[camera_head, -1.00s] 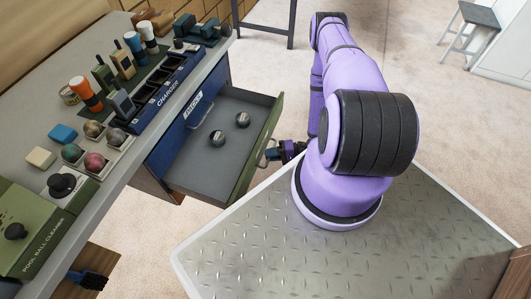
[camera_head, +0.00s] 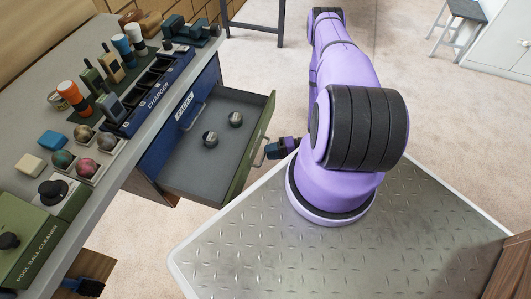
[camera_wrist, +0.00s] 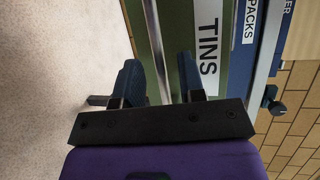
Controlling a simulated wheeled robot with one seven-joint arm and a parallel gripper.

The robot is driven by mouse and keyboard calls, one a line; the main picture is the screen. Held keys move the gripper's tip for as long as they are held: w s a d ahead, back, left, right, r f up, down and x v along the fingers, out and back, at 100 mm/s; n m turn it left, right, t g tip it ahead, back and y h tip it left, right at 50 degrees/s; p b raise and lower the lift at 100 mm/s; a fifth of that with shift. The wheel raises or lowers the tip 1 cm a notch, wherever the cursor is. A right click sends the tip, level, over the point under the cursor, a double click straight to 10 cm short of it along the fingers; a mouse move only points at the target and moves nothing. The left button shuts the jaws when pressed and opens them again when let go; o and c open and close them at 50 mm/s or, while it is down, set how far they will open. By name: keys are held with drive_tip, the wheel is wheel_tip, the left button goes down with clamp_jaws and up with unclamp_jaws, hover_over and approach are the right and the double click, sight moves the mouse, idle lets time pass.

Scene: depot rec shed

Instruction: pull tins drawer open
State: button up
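My gripper (camera_head: 272,150) is at the handle's outer side. In the wrist view its two blue fingers (camera_wrist: 160,85) stand apart, with the bar in line between them. Whether the bar lies within the fingers or just beyond the tips is unclear.
A blue PACKS drawer (camera_head: 184,108) above looks shut. The bench top (camera_head: 105,190) holds a charger rack (camera_head: 155,95), several balls in a tray and a green ball cleaner (camera_head: 35,250). A stool (camera_head: 462,25) stands far right.

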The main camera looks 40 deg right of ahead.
drive_tip(key=v, duration=0.8)
idle(0.4)
